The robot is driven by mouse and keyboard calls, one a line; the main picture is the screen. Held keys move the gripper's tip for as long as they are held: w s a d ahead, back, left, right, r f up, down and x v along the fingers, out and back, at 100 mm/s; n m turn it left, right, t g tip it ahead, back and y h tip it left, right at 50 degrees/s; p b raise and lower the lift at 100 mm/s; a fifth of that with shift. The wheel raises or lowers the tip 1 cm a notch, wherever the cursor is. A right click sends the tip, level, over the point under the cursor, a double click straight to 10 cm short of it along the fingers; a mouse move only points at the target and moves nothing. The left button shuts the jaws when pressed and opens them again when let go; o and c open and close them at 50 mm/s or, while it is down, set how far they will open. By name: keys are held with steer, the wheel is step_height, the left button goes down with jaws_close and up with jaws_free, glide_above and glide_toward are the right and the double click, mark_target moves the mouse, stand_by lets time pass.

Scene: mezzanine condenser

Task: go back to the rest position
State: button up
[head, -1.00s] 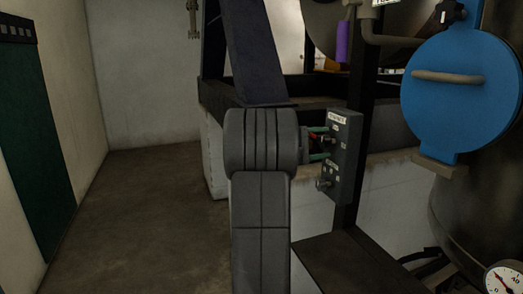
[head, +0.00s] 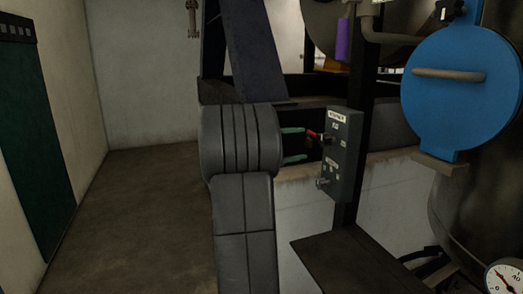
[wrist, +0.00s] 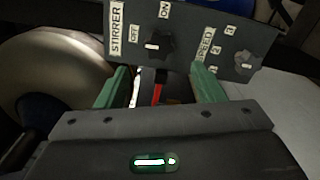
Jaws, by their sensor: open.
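My gripper (head: 298,144) is open and empty, with two green fingers pointing right at the dark control panel (head: 343,155). A gap shows between the fingertips and the panel in the head view. In the wrist view, my gripper (wrist: 162,80) has its fingers apart below the panel (wrist: 190,30), which is labelled STIRRER and SPEED. A black knob (wrist: 160,46) sits by the OFF and ON labels, and a smaller speed knob (wrist: 243,65) is at the right. My grey arm stands upright left of the panel in the head view.
A small red piece (head: 313,134) shows near the upper finger. A dark post carries the panel above a dark shelf (head: 350,265). A blue round hatch (head: 462,100) and a gauge (head: 503,277) are at the right. The floor (head: 140,220) at the left is clear.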

mark_target(322, 140)
steer(key=x, duration=0.8)
steer(key=shift+d, duration=0.3)
steer(key=shift+w+d+f+m, duration=0.1)
steer(key=shift+w+d+m, duration=0.1)
steer(key=shift+d+m, duration=0.1)
steer(key=shift+a+m, duration=0.2)
steer(key=shift+m, duration=0.7)
steer(key=shift+m+b, duration=0.5)
steer(key=shift+m, duration=0.7)
steer(key=m, duration=0.4)
steer(key=shift+r+m+p, duration=0.3)
steer(key=m+p, duration=0.1)
steer(key=m, duration=0.1)
steer(key=m+p, duration=0.2)
steer(key=m, duration=0.1)
steer(key=shift+s+d+r, duration=0.1)
steer(key=shift+s+r, duration=0.05)
steer(key=shift+r, duration=0.05)
steer(key=m+p, duration=0.2)
steer(key=shift+m+p, duration=0.3)
steer(key=shift+p, duration=0.1)
steer(key=shift+f+m+p, duration=0.1)
steer(key=shift+m+p, duration=0.35)
steer(key=shift+m, duration=0.05)
steer(key=shift+s, duration=0.1)
